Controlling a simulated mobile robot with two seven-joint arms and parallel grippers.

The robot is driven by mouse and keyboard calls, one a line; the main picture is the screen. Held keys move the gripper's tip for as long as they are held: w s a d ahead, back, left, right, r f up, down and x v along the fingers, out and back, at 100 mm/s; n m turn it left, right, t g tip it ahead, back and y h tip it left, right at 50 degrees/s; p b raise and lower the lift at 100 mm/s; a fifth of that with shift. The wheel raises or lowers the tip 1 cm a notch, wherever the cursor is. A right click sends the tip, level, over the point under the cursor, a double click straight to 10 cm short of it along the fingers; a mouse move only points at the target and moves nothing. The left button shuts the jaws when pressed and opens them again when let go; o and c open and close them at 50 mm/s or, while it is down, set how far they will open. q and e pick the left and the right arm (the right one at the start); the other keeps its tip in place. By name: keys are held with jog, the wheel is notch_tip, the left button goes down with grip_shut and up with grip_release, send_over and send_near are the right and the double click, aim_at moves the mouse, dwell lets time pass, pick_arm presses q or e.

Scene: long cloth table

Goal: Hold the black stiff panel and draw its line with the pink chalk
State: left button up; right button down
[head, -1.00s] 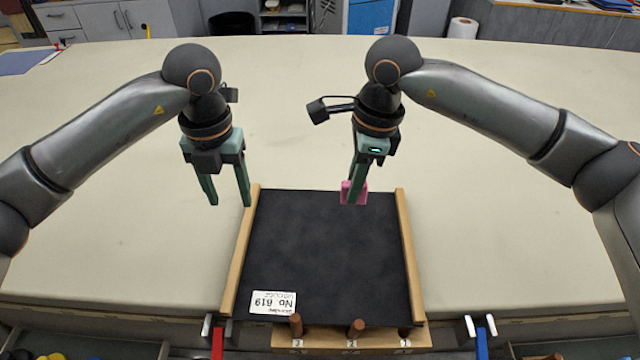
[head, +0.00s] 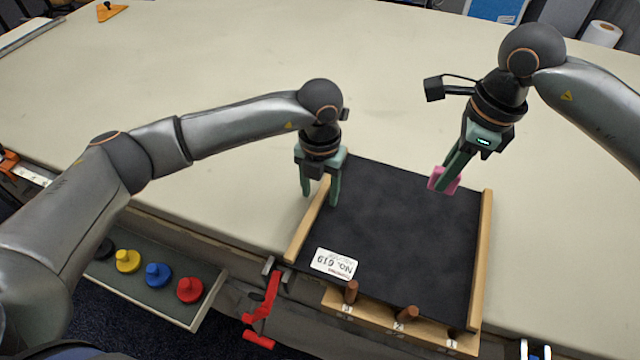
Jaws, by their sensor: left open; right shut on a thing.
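The black stiff panel (head: 400,235) lies on the table between two wooden side rails, with a white label (head: 334,264) near its front left corner. No chalk line shows on it. My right gripper (head: 445,186) is shut on the pink chalk (head: 443,180), over the far right part of the panel. I cannot tell whether the chalk touches the panel. My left gripper (head: 320,198) is open at the panel's far left edge, its fingers pointing down near the left rail (head: 308,222).
A wooden block with several pegs (head: 400,325) stands at the panel's front edge. A red clamp (head: 265,310) hangs at the table edge. An open drawer holds yellow (head: 127,260), blue (head: 157,274) and red (head: 190,289) knobbed pieces.

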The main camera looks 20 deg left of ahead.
pick_arm(q)
grip_shut()
dwell(0.3)
dwell(2.0)
